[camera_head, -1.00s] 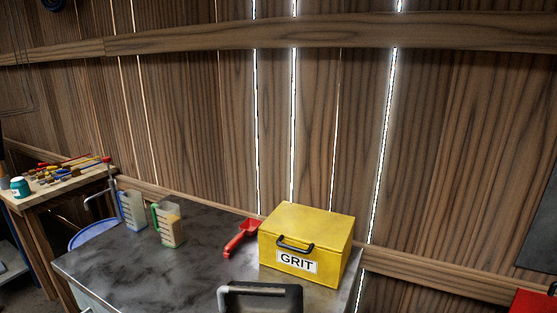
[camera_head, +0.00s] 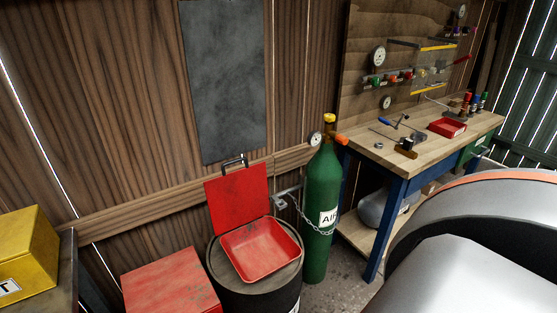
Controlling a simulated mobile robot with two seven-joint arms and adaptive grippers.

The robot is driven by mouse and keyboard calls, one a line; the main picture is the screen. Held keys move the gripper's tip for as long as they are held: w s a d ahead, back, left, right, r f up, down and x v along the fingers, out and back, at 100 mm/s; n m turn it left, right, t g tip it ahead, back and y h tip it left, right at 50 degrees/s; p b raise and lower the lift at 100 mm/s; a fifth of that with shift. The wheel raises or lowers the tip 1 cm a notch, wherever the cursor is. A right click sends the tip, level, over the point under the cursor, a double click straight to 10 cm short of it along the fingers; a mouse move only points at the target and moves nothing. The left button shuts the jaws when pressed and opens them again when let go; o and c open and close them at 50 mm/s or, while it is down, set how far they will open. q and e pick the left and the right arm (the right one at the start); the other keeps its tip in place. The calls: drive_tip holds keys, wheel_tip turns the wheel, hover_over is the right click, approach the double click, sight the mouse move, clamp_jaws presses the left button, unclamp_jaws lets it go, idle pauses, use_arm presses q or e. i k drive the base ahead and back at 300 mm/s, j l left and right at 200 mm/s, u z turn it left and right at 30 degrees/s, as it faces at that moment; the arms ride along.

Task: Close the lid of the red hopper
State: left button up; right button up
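The red hopper (camera_head: 261,252) sits on top of a dark drum, in the lower middle of the head view. Its red lid (camera_head: 237,199) stands open, raised upright at the back against the wooden wall side. A dark handle (camera_head: 233,162) is at the lid's top edge. The hopper's inside shows and looks empty. Neither of my grippers is in view.
A green gas cylinder (camera_head: 323,215) with a chain stands right beside the drum (camera_head: 257,294). A red box (camera_head: 171,291) is at the left front of it. The yellow grit box (camera_head: 28,255) is at far left. A workbench (camera_head: 429,150) stands at the right, behind a large rounded grey shape.

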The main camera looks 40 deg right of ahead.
sight(235, 200)
drive_tip(key=i+l+z, duration=0.1)
drive_tip(key=l+z, duration=0.3)
drive_tip(key=i+l+z, duration=0.15)
drive_tip(key=l+z, duration=0.25)
